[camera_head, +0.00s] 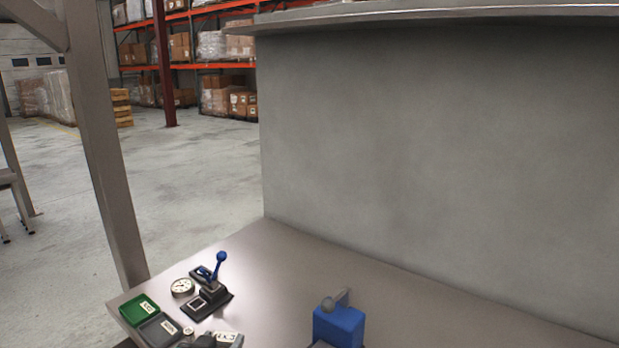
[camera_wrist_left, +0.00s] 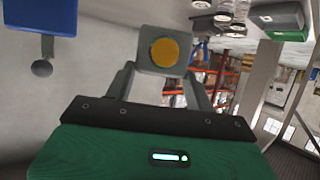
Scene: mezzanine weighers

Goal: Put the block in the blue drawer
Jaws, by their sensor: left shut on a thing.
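My left gripper (camera_wrist_left: 163,80) is shut on a grey block (camera_wrist_left: 145,62) with a round yellow spot on its face. In the left wrist view the block sits between the two fingertips, clear of other things. In the left wrist view a blue unit (camera_wrist_left: 40,16) with a grey knob (camera_wrist_left: 42,68) shows at the upper left, apart from the block. I cannot tell whether a drawer is open. My right gripper is not in view.
The table (camera_head: 270,275) holds a green tray (camera_head: 139,309), a grey tray (camera_head: 160,330), a round dial (camera_head: 182,287) and a blue-knobbed lever (camera_head: 214,272) at the left. A grey wall (camera_head: 430,150) closes the back. The table middle is bare.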

